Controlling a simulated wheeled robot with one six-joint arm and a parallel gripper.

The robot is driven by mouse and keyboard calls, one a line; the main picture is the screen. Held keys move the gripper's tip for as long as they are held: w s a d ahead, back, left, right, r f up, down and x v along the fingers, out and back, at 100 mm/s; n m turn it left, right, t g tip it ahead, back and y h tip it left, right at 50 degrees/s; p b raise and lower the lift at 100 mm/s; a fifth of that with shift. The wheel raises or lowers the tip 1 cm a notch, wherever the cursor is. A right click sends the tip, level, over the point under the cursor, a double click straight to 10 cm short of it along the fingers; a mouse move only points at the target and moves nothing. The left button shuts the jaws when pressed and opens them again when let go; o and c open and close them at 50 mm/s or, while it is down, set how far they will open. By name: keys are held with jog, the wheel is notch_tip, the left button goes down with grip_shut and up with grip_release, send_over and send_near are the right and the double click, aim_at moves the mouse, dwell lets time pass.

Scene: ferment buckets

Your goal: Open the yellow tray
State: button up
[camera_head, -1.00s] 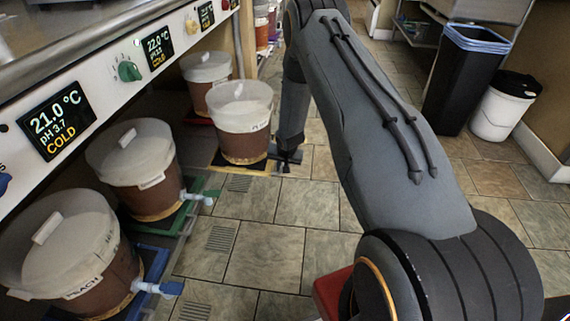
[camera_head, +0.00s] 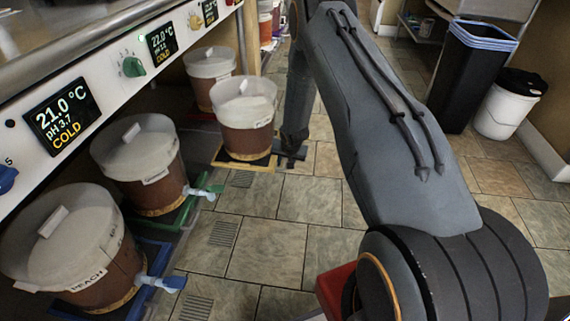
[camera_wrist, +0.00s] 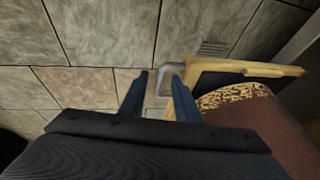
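The yellow tray (camera_head: 231,161) stands out on the floor from under the bench, bearing a brown bucket (camera_head: 246,138) with a whitish lid. In the wrist view the tray's yellow edge (camera_wrist: 232,67) and its grey handle (camera_wrist: 170,71) show. My gripper (camera_wrist: 160,76) is open: its two dark fingers are apart, with part of the handle between their tips. I cannot tell whether either finger touches it. In the head view my gripper (camera_head: 291,151) is small and dark, low beside the tray's right side.
Nearer buckets stand on a green tray (camera_head: 205,203) and a blue tray (camera_head: 160,262), with taps facing the aisle. Another bucket (camera_head: 209,66) stands behind. A black bin (camera_head: 466,85) and a white bin (camera_head: 503,112) are at right.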

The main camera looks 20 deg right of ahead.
jog(key=p+v, duration=0.2)
jog(key=v, duration=0.5)
jog(key=shift+s+a, duration=0.1)
